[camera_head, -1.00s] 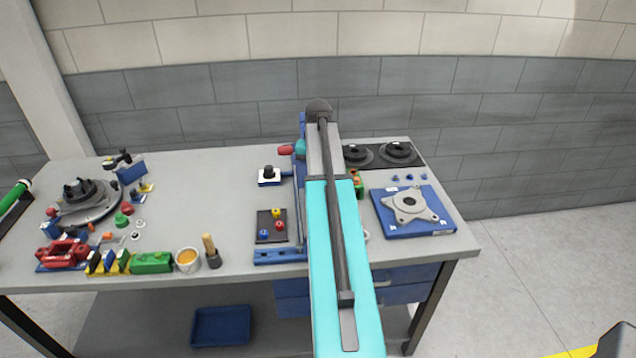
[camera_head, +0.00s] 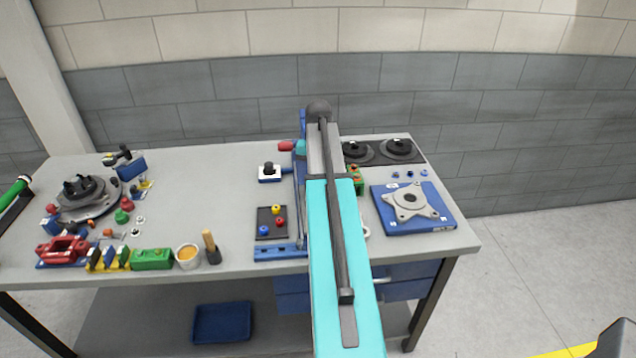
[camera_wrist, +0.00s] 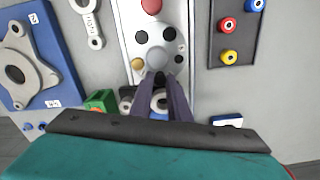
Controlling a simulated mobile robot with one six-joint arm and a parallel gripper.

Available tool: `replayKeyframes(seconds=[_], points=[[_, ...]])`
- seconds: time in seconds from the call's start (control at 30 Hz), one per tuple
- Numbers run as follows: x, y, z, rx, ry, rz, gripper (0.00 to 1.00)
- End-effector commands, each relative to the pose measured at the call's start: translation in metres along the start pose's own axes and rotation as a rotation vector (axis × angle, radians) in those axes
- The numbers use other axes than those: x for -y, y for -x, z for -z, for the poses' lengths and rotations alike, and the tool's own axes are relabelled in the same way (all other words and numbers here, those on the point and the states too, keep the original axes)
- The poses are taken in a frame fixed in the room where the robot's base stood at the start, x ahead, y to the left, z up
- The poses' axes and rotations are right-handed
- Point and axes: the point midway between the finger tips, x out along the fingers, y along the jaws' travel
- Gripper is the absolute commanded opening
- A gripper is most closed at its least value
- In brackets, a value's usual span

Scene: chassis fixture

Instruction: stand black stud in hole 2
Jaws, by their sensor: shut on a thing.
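In the wrist view my gripper (camera_wrist: 160,82) points down over a pale metal plate (camera_wrist: 127,14) with several round spots. Its dark fingers are shut on a stud (camera_wrist: 157,59), whose rounded end looks grey here; I take it for the black stud. The end is over the plate; I cannot tell whether it is in a hole or above it. Two black round spots (camera_wrist: 168,33) (camera_wrist: 181,58) lie beside it, holes or dark tops. A grey spot (camera_wrist: 141,37), a red stud (camera_wrist: 152,6) and a yellow stud (camera_wrist: 137,64) are also there. My arm hides the plate's middle in the head view.
A blue board with a grey flange (camera_head: 408,200) lies right. A green block (camera_wrist: 101,102) stands close to the fingers. The table's left middle is clear.

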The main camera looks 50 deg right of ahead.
Motion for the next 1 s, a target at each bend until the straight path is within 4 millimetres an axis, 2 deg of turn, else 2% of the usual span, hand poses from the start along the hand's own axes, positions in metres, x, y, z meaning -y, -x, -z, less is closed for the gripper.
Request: replayKeyframes(seconds=[0.87,0.9,1.0], points=[[-0.0004,-0.0072,-0.0001,0.001,-0.001,0.0,0.0],[-0.0004,-0.0069,0.0,0.0,-0.001,0.0,0.21],[-0.0004,-0.0068,0.0,0.0,-0.001,0.0,0.22]])
